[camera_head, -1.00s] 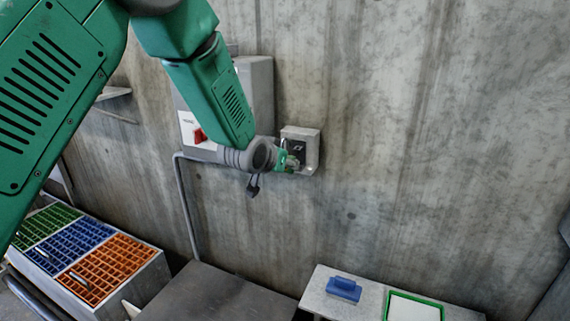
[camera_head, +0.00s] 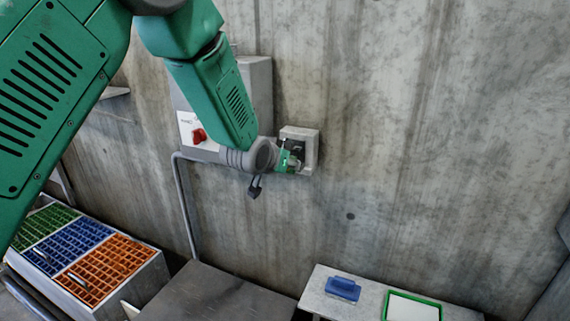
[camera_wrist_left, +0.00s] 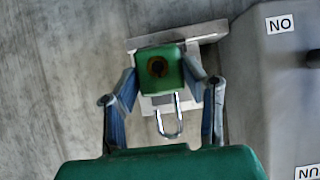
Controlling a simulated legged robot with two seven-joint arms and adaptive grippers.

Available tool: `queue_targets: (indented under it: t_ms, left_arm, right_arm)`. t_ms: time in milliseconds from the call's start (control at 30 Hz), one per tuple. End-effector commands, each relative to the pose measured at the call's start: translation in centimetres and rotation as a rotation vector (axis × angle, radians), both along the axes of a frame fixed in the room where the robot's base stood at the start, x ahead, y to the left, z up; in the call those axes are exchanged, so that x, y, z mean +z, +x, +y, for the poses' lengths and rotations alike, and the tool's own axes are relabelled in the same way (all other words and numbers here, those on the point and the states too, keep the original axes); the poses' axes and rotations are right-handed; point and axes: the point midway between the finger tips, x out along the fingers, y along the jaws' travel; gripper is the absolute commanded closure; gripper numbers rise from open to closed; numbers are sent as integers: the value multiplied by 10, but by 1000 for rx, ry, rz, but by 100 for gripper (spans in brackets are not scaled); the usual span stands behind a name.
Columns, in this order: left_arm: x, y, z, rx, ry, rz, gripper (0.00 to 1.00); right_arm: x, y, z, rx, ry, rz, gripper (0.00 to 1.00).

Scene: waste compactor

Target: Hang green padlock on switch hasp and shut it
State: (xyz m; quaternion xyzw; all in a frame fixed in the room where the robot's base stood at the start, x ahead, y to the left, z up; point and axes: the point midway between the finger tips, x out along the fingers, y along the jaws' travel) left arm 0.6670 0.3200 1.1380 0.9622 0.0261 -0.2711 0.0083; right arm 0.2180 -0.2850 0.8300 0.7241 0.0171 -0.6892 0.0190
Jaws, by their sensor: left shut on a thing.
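My left gripper (camera_head: 292,163) is shut on the green padlock (camera_wrist_left: 160,66), holding it in front of the small grey wall box (camera_head: 313,147). In the left wrist view, the padlock's keyhole faces the camera between the two fingers. Its metal shackle (camera_wrist_left: 170,128) points down in the picture; I cannot tell whether it is locked. The padlock looks close to the box, but contact cannot be judged. A hasp cannot be made out clearly. My right gripper is not in view.
The large cabinet also fills the right of the left wrist view (camera_wrist_left: 262,85). A pipe (camera_head: 186,210) runs down the wall. Below are bins with green, blue and orange grids (camera_head: 104,268), a dark tabletop (camera_head: 225,300), and a blue object (camera_head: 343,288) beside a green-framed tray (camera_head: 413,296).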

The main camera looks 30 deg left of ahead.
Motion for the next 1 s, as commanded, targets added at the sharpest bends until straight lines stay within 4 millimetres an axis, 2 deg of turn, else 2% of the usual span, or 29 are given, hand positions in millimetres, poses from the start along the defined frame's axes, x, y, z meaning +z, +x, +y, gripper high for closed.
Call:
queue_targets:
  t_ms: [267,1000]
  left_arm:
    - [2,0,-8,-2,7,-1,85]
    - [2,9,-7,-1,6,-2,85]
  right_arm:
    - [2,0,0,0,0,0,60]
    - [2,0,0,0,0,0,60]
